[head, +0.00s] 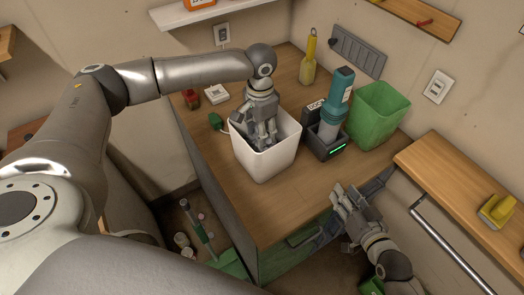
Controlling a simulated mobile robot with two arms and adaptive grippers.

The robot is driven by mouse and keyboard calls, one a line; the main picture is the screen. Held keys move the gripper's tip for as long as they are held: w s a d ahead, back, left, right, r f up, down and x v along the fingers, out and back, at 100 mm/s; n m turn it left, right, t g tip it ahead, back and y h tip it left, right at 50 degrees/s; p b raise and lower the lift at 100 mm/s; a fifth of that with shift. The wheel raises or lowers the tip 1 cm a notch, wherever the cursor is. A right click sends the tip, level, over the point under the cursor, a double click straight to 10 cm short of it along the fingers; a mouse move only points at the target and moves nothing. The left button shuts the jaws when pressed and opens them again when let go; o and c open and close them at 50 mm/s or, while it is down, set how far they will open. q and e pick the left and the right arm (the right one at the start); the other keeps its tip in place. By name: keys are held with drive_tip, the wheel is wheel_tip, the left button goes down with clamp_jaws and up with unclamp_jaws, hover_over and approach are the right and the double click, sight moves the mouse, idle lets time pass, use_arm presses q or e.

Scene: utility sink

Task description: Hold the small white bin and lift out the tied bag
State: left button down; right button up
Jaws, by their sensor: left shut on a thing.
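The small white bin (262,165) stands upright on the wooden counter near its left front edge. My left gripper (264,138) reaches down into the bin from above, its fingers below the rim. It is shut on the tied bag, which is mostly hidden by the fingers and the bin wall. My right gripper (350,198) is open and empty at the counter's front edge, to the right of the bin and apart from it.
On the counter (290,215), a teal-topped device in a dark stand (325,145) is close right of the bin, with a green container (378,115) beyond. A yellow bottle (308,62) stands behind. A wooden shelf (470,185) is at right. The counter's front is clear.

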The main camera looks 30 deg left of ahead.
drive_tip(key=s+a+r+n+g+y, duration=0.1)
drive_tip(key=a+r+n, duration=0.1)
drive_tip(key=a+r, duration=0.35)
drive_tip(key=s+a+r+n+g+y, duration=0.1)
drive_tip(key=a+r+n+g, duration=0.15)
drive_tip(key=a, duration=0.55)
drive_tip(key=n, duration=0.4)
approach(240, 137)
drive_tip(key=shift+m+g, duration=0.25)
drive_tip(key=shift+g, duration=0.2)
drive_tip(key=shift+w+x, duration=0.2)
drive_tip(key=shift+x, duration=2.45)
drive_tip(key=shift+w+x, duration=0.2)
drive_tip(key=shift+x, duration=2.45)
drive_tip(key=shift+d, duration=0.15)
clamp_jaws()
